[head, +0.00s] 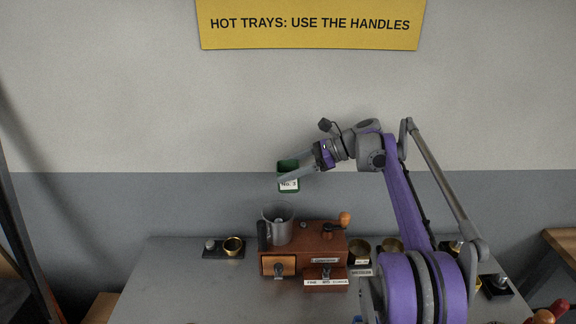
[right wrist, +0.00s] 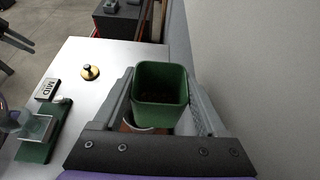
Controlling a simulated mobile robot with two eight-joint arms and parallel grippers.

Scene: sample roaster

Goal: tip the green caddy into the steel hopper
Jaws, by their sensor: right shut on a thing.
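My right gripper (head: 286,172) is shut on the green caddy (head: 289,188), which has a white label reading "No. 3". The caddy is held in the air, roughly upright, above the steel hopper (head: 280,228) and apart from it. In the right wrist view the caddy (right wrist: 160,77) sits between the two fingers, with dark brown contents in its bottom. The steel hopper stands on the left part of the brown roaster (head: 322,246).
The grey table (head: 190,295) is clear at front left. A yellow sign (head: 311,24) hangs on the wall.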

